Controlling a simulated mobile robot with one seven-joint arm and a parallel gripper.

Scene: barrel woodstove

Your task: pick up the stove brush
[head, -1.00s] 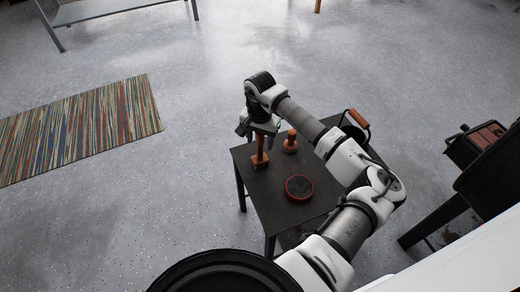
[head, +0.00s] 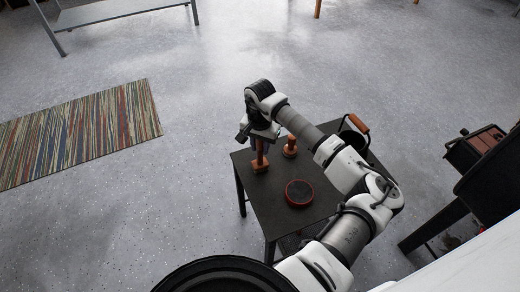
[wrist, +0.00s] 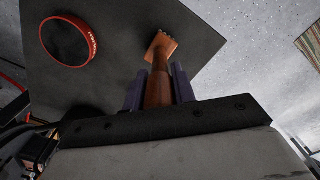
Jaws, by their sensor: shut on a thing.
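The stove brush (head: 260,164) has an upright orange-brown wooden handle and a blocky head low on the small dark table (head: 297,218). My gripper (head: 261,142) is above it, pointing down, at the table's far left corner. In the wrist view the two dark fingers (wrist: 159,88) are shut on the handle of the brush (wrist: 160,62), one on each side. The brush head lies beyond the fingertips, at or very near the table top; I cannot tell whether it touches.
A round red-rimmed black tin (head: 299,193) and a wooden knobbed item (head: 290,146) stand on the table near the brush. A dark container with a wooden handle (head: 358,124) is at the back right, partly behind my arm. Open floor lies left, with a striped rug (head: 80,133).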

